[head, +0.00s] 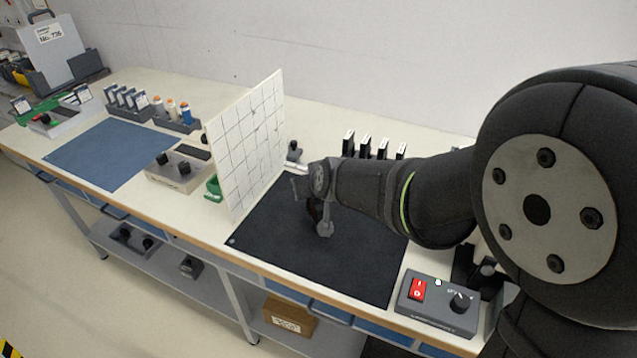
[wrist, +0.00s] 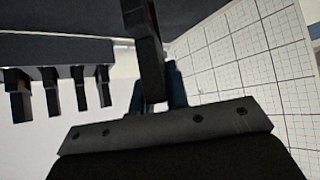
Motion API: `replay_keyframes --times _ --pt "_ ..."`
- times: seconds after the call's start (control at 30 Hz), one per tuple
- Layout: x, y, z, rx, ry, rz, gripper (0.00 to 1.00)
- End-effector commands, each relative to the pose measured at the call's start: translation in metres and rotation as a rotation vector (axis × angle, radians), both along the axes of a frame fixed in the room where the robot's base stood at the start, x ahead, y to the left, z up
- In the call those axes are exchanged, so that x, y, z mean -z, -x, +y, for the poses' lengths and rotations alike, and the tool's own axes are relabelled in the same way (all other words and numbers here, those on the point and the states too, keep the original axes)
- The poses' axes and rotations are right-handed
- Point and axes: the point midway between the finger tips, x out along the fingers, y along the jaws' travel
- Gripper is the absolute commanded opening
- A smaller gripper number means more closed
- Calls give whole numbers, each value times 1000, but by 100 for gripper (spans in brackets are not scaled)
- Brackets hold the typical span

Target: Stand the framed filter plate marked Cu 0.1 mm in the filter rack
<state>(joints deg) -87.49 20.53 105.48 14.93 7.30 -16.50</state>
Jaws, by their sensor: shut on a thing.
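My gripper (head: 323,229) is low over the black mat (head: 272,244) in the head view. In the wrist view my gripper (wrist: 158,92) is shut on a narrow dark piece, apparently the framed filter plate (wrist: 149,55) seen nearly edge-on. Its marking is not readable, and my arm and fingers mostly hide it in the head view. Several dark upright plates (head: 365,147) stand in a row behind my arm. They show in the wrist view as dark plates (wrist: 80,88) along a dark bar at the left, apparently the filter rack (wrist: 70,50). My arm hides the rack's base in the head view.
A white gridded panel (head: 246,140) stands upright left of my gripper. A control box with a red switch (head: 438,303) sits at the front right. Beyond the panel are a blue mat (head: 112,154), a grey knobbed box (head: 178,172), labelled plates (head: 126,97) and bottles (head: 172,108).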

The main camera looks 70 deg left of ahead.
Motion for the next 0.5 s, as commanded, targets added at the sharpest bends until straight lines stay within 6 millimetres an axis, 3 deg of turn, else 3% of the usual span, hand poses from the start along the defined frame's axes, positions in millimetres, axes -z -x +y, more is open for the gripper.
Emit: replay_keyframes --times 0.4,0.43,0.5 --pt "8 0 0 1 0 0 0" --pt "8 0 0 1 0 -1 18" --pt "8 0 0 1 -1 -1 32"
